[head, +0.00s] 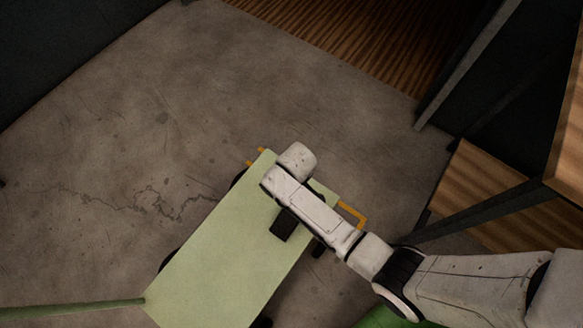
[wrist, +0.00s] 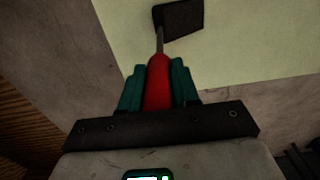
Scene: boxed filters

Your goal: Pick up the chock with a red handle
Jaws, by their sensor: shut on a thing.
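The chock shows in the wrist view as a red handle (wrist: 158,88) joined by a thin rod to a dark block (wrist: 180,19). My gripper (wrist: 158,72) has its teal fingers on both sides of the red handle and is shut on it. The dark block lies beyond the fingertips, seen against a pale green surface. I cannot tell whether it touches that surface. In the head view my arm hides the handle and fingers; a dark block (head: 283,225) shows beside the arm over the green cart, and I cannot tell whether it is the chock.
A pale green cart (head: 215,270) lies under my arm, with orange brackets (head: 352,214) at its end and a green bar at lower left. A wooden shelf with dark posts (head: 480,195) stands at right. Concrete floor (head: 120,150) is clear at left.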

